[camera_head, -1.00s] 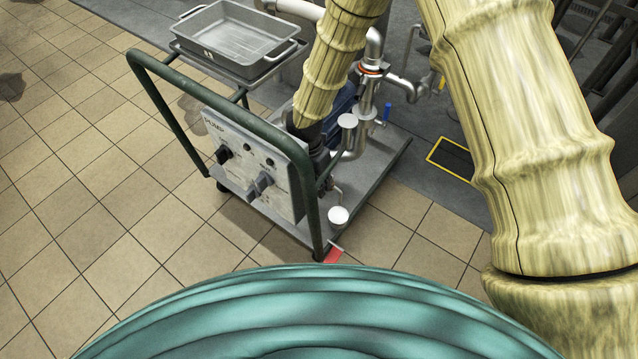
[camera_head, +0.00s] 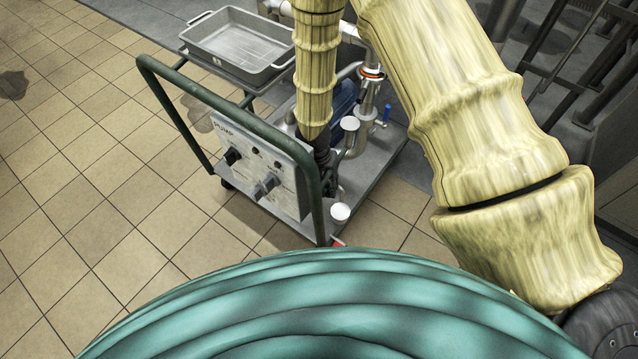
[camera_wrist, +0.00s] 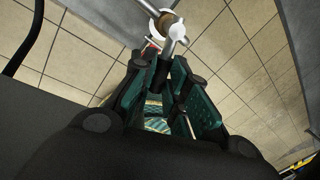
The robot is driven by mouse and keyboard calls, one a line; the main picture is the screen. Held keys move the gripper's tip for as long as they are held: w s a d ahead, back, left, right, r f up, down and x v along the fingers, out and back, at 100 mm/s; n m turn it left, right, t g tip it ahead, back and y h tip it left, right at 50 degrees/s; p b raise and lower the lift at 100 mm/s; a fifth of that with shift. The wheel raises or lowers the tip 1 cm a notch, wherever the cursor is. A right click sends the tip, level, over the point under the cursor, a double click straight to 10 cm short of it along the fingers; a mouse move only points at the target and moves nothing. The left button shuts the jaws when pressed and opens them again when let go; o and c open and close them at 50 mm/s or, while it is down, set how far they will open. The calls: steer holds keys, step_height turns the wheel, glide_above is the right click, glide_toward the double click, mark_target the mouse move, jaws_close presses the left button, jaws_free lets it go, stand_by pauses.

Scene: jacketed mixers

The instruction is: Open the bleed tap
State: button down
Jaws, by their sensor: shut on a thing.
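My gripper (camera_wrist: 171,56) points at a small metal tap fitting in the wrist view. Its green-padded fingers are closed at the tips around a thin metal bar (camera_wrist: 168,46), which looks like the tap's handle. The bar joins a bright round metal fitting (camera_wrist: 178,30) with a ring and brownish centre beside it. In the head view my gripper (camera_head: 329,168) is a dark shape behind the pump trolley's right upright, low beside the pipework. The tap itself is hidden there by the gripper and frame, so its opening cannot be made out.
The pump trolley has a green tube frame (camera_head: 152,80), a control panel (camera_head: 256,168) with knobs, and a grey tray (camera_head: 240,45) on top.

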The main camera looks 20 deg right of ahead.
steer(key=c, duration=1.4)
jaws_free()
steer(key=shift+r, duration=0.1)
steer(key=r, duration=0.4)
steer(key=a+r, duration=0.1)
steer(key=r, duration=0.2)
steer(key=w+a+r, duration=0.1)
steer(key=r, duration=0.3)
steer(key=shift+w+r, duration=0.1)
steer(key=shift+r, duration=0.2)
